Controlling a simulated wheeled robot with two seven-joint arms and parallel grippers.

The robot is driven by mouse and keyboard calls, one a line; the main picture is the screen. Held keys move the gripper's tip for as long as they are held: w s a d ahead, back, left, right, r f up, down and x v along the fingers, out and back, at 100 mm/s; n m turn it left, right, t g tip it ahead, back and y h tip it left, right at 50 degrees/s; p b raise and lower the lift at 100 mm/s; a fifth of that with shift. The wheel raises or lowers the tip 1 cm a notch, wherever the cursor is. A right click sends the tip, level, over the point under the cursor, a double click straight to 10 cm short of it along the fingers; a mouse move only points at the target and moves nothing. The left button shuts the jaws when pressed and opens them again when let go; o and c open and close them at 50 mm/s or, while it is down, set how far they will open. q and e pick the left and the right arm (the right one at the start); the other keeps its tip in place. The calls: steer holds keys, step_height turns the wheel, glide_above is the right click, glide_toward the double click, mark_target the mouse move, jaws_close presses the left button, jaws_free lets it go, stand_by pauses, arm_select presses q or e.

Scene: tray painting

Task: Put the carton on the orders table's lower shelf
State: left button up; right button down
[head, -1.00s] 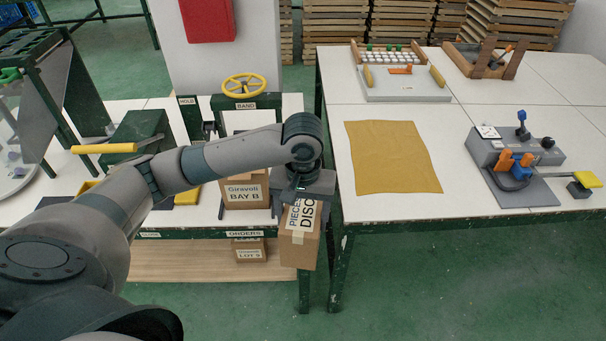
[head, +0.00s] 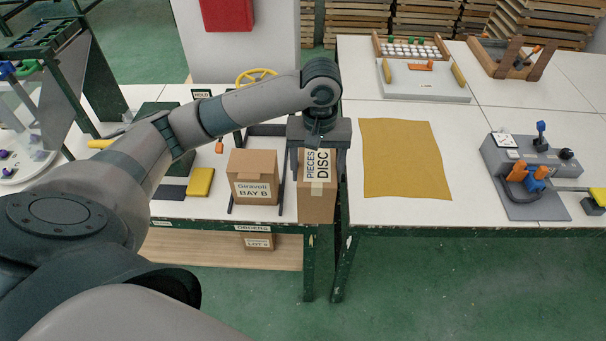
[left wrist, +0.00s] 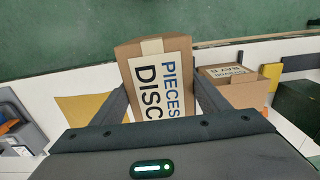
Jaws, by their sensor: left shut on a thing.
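A brown carton labelled "PIECES DISC" (head: 316,205) is held by my left gripper (head: 318,150) at the right end of the orders table (head: 270,222). In the left wrist view, the carton (left wrist: 158,80) sits between the two fingers of the left gripper (left wrist: 160,105). Its lower end reaches the table's front edge; I cannot tell whether it touches. The lower shelf (head: 215,250) is a wooden board under the tabletop. A small carton labelled "LOT" (head: 258,241) stands on it. My right gripper is not in view.
An open carton marked "BAY B" (head: 252,188) stands on the orders table just left of the held one. A yellow block (head: 200,182) lies further left. The right table (head: 400,215) carries a mustard cloth (head: 405,160) and a grey fixture (head: 525,170). Green floor in front is clear.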

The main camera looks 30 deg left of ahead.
arm_select(q)
steer(key=w+a+f+p, duration=0.2)
steer(key=w+a+f, duration=0.4)
steer(key=a, duration=0.2)
steer(key=shift+w+a+f+p, duration=0.2)
steer(key=shift+w+a+p, duration=0.1)
steer(key=shift+w+p, duration=0.1)
steer(key=shift+f, duration=0.1)
step_height(320, 180, down, 4)
steer(key=shift+r+p, duration=0.1)
steer(key=shift+p, duration=0.65)
steer(key=o, duration=2)
steer(key=shift+s, duration=0.1)
